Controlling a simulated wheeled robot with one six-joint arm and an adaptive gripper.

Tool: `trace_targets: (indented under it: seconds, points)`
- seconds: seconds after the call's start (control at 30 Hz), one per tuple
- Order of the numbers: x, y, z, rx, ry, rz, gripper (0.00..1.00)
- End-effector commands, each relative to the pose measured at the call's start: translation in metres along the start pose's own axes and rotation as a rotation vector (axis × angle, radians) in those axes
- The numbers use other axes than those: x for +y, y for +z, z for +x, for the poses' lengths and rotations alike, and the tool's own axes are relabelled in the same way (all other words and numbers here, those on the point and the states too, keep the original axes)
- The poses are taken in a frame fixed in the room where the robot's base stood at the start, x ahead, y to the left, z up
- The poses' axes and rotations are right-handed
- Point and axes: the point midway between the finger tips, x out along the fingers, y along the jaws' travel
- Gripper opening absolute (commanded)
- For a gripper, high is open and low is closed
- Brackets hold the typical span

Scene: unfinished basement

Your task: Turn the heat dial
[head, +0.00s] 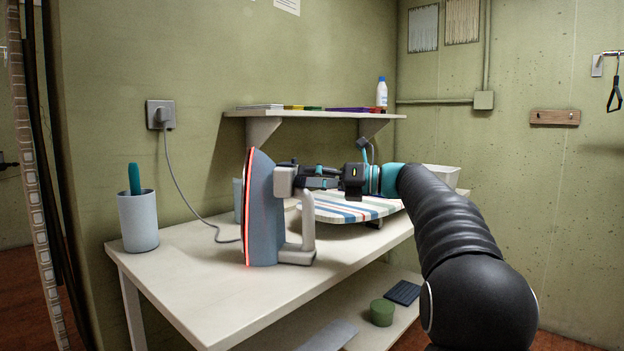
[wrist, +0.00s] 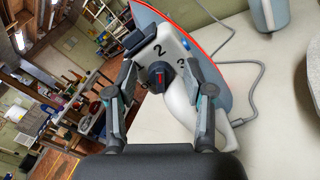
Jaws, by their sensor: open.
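A blue-grey iron (head: 262,215) with a light handle stands upright on its heel on the white table, its soleplate edge red. In the wrist view the iron's pale body (wrist: 182,107) carries the black heat dial (wrist: 160,76), which has a red mark, with the numbers 2 and 3 near it. My gripper (head: 300,178) reaches in from the right at the iron's upper part. In the wrist view my gripper (wrist: 161,72) is open, one finger on each side of the dial. I cannot tell whether either finger touches it. The dial is hidden in the head view.
The table (head: 185,285) also holds a cup (head: 138,222) at left and a striped ironing board (head: 350,209) behind the iron. The iron's cord runs to a wall socket (head: 160,114). A shelf (head: 310,114) hangs above. The table's front left is clear.

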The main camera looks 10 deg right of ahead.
Motion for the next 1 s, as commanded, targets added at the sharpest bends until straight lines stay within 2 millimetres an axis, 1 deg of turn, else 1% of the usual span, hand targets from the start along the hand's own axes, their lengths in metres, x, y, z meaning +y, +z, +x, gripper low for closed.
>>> trace_targets:
  seconds: [0.17, 0.2, 0.27, 0.3, 0.4, 0.77, 1.0]
  points:
    - [-0.0001, 0.0001, 0.0, 0.0, 0.0, 0.0, 0.52]
    - [0.0, 0.0001, -0.0001, 0.0, 0.0, 0.0, 0.47]
    - [-0.0001, 0.0001, -0.0001, 0.0, 0.0, 0.0, 0.32]
    - [-0.0001, 0.0001, -0.0001, 0.0, 0.0, 0.0, 0.22]
    - [-0.0001, 0.0001, -0.0002, 0.0, 0.0, 0.0, 0.0]
    - [0.0011, 0.0009, -0.0002, 0.0, 0.0, -0.035, 0.0]
    - [0.0034, 0.0016, -0.0002, 0.0, 0.0, -0.167, 0.0]
